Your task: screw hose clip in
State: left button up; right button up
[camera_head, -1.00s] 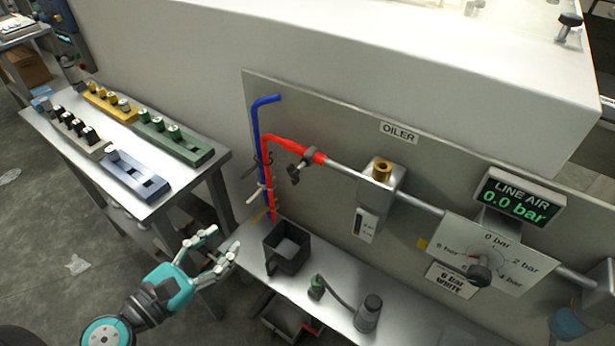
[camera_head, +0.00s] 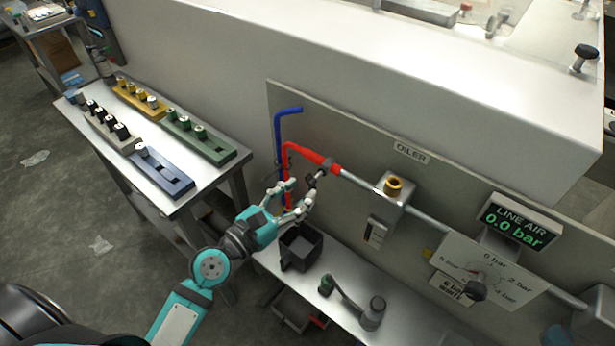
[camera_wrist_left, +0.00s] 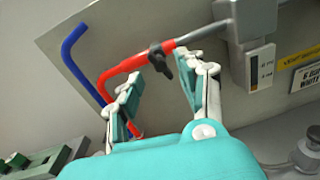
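The dark hose clip (camera_head: 318,176) with its screw handle sits around the end of the red hose (camera_head: 306,154), where it meets the grey pipe (camera_head: 362,183). In the left wrist view the clip (camera_wrist_left: 158,60) shows clearly, beyond the fingertips. My left gripper (camera_head: 292,190) is in front of the panel, just left of and below the clip, and partly covers the red hose. In the left wrist view its fingers (camera_wrist_left: 160,78) are apart, with nothing held between them. I cannot tell whether a finger touches the clip. My right gripper is not in view.
A blue hose (camera_head: 279,135) hangs left of the red one. Below are a black open box (camera_head: 299,254) and a crank-like tool (camera_head: 350,300) on a metal shelf. The oiler block (camera_head: 388,205) and gauge plate (camera_head: 510,291) are to the right. A table (camera_head: 180,204) with coloured racks stands left.

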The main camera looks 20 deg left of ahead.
aim_at(309, 185)
pick_arm(q)
jog(key=shift+x, duration=1.8)
